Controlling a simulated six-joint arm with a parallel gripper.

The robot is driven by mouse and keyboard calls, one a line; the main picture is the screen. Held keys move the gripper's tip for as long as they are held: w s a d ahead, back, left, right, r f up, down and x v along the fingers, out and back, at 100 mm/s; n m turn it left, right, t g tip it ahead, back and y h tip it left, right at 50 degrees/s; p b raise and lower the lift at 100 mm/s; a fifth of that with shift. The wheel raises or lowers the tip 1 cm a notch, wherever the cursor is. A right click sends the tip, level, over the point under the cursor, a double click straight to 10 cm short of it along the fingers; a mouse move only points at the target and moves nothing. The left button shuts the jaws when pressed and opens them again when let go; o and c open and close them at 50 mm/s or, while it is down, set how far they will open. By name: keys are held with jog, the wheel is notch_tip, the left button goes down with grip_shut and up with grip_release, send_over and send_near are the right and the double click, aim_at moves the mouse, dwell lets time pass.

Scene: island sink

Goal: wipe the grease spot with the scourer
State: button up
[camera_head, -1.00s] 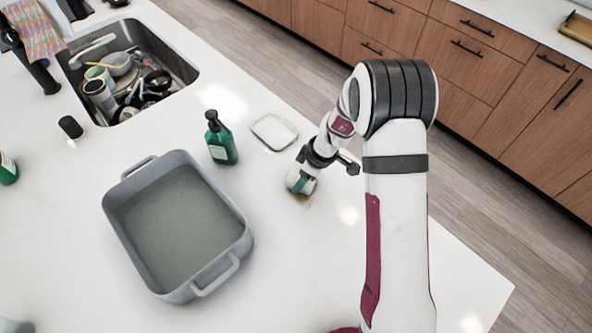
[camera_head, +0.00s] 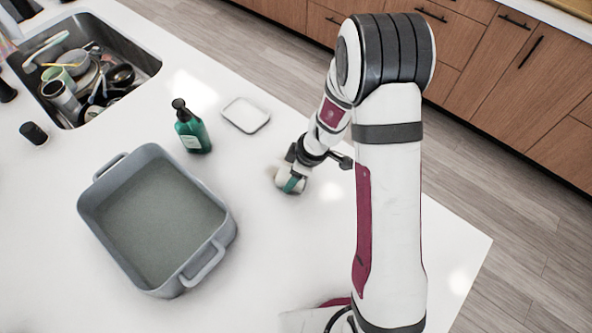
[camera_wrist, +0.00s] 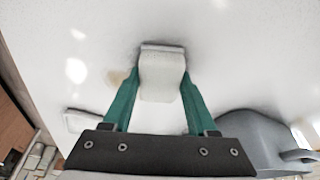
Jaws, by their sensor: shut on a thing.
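My gripper (camera_head: 291,184) is over the white counter, to the right of the grey baking dish. In the wrist view its two green fingers (camera_wrist: 160,100) are shut on a pale, cream-white scourer (camera_wrist: 162,75). The scourer is down at the counter surface; I cannot tell for sure whether it touches. The grease spot shows as a faint tan smear (camera_wrist: 117,78) just left of the scourer in the wrist view. In the head view a small tan patch (camera_head: 271,171) shows at the left side of the gripper, partly hidden by it.
A grey baking dish (camera_head: 228,232) stands on the left. A green pump bottle (camera_head: 192,134) and a small white dish (camera_head: 246,115) stand behind the gripper. A sink (camera_head: 148,62) full of dishes is at the far left. The counter right of the gripper is clear up to its edge.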

aim_at(281, 167)
jog(key=shift+w+a+r, duration=0.1)
jog(key=shift+w+a, duration=1)
jog(key=shift+a, duration=0.05)
jog(key=shift+w+a+r, duration=0.1)
jog(key=shift+w+a, duration=0.1)
jog(key=shift+w, duration=0.05)
jog(key=shift+w+a, duration=1.6)
jog(key=shift+a, duration=0.05)
jog(key=shift+w+a+f, duration=0.2)
jog(key=shift+w+a, duration=0.85)
notch_tip(281, 167, up, 2)
jog(key=shift+r, duration=3.1)
jog(key=shift+d, duration=0.15)
